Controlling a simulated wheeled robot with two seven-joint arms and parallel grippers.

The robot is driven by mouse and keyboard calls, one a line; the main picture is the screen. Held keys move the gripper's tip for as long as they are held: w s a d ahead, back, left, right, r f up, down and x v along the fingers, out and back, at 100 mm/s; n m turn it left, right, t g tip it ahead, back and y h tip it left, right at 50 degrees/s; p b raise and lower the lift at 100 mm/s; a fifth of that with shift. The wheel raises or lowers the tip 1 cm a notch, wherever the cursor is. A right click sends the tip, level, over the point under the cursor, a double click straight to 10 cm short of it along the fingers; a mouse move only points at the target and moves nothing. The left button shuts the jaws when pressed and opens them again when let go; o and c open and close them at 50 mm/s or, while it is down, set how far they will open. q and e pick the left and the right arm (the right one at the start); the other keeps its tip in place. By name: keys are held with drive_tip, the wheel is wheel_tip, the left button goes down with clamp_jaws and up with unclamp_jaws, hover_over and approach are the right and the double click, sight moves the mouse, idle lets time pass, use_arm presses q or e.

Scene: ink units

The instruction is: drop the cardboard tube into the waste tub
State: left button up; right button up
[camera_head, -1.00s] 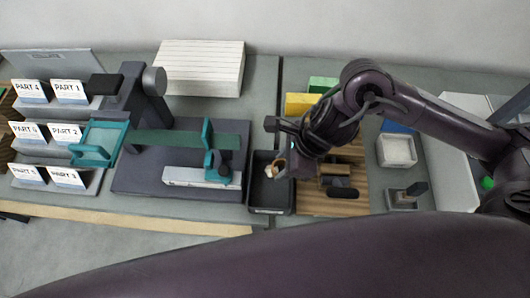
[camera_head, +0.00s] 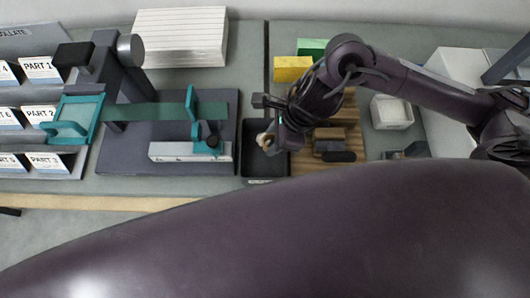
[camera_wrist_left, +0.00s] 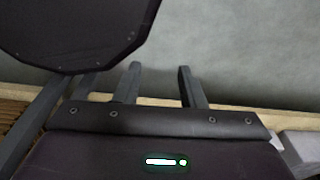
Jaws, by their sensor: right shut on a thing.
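The cardboard tube (camera_head: 262,140) is a small tan ring-like piece with a pale inside, seen in the head view. My right gripper (camera_head: 268,137) is shut on it and holds it over the black waste tub (camera_head: 250,165). The tub is an open dark bin, partly covered by the gripper and arm. The tube's height above the tub is hard to tell. In the left wrist view my left gripper (camera_wrist_left: 159,88) has its two fingers apart with nothing between them. The left gripper does not show in the head view.
A wooden slatted board (camera_head: 335,130) with dark items lies right of the tub. A dark machine base with a teal clamp (camera_head: 207,130) stands left of it. A paper stack (camera_head: 180,37), yellow block (camera_head: 292,69) and white bin (camera_head: 391,112) stand around.

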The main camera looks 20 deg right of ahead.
drive_tip(key=o, duration=0.7)
drive_tip(key=shift+c, duration=0.2)
drive_tip(key=o, duration=0.3)
use_arm(q)
drive_tip(key=shift+s+a, duration=0.1)
drive_tip(key=shift+s, duration=0.9)
use_arm(e)
drive_tip(key=shift+o, duration=0.2)
use_arm(q)
drive_tip(key=shift+f, duration=0.1)
use_arm(e)
drive_tip(key=shift+r, duration=0.1)
use_arm(q)
drive_tip(key=shift+w+f+b, duration=0.2)
drive_tip(key=shift+f+b, duration=0.15)
drive_tip(key=shift+b, duration=0.05)
use_arm(e)
drive_tip(key=v, duration=0.7)
drive_tip(key=shift+r, duration=0.3)
drive_tip(key=shift+s+d, duration=0.1)
drive_tip(key=shift+d, duration=0.05)
